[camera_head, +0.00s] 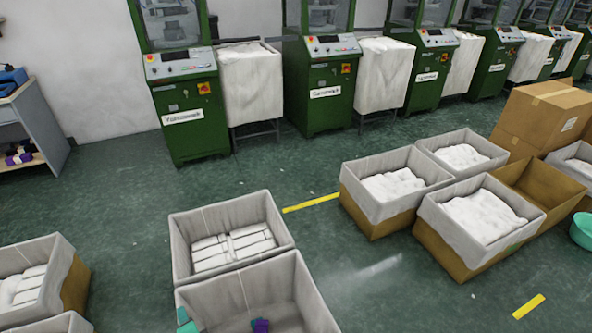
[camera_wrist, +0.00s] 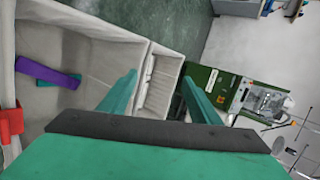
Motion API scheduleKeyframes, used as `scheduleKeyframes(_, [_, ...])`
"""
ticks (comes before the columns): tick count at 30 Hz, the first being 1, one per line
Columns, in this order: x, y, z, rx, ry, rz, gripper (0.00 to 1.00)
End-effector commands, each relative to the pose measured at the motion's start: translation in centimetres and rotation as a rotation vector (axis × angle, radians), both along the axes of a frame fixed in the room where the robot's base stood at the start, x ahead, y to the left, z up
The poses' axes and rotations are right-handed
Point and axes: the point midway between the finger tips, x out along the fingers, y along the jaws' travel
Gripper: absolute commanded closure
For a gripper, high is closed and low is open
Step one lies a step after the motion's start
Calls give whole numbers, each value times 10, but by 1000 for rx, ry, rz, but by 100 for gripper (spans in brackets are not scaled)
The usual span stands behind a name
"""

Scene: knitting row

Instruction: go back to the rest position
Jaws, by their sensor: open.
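My gripper (camera_wrist: 160,98) shows in the wrist view as two teal fingers on a dark bar. The fingers are apart with nothing between them. Beyond the fingers is a lined box (camera_wrist: 100,37) holding a purple piece (camera_wrist: 48,74) and a teal piece. I cannot tell how far my gripper is above the box. In the head view my gripper is not clearly visible. The same lined box (camera_head: 292,280) is at the bottom centre of the head view, with a small purple piece (camera_head: 260,325) inside and a bit of teal at its left edge.
A box with white bundles (camera_head: 228,215) adjoins it. More boxes of white fabric (camera_head: 395,220) stand at the right, near a brown carton (camera_head: 545,115) and a green basin (camera_head: 582,230). Green machines (camera_head: 185,110) line the back wall. Open floor (camera_head: 130,200) lies at centre left.

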Motion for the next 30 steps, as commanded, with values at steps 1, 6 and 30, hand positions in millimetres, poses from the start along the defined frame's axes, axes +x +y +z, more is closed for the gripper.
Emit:
scheduleKeyframes(1, [-12, -1, 5, 2, -34, -15, 43])
scheduleKeyframes(6, [-46, -30, 17, -66, -166, -76, 43])
scheduleKeyframes(30, [-272, -304, 115, -1119, -644, 47, 43])
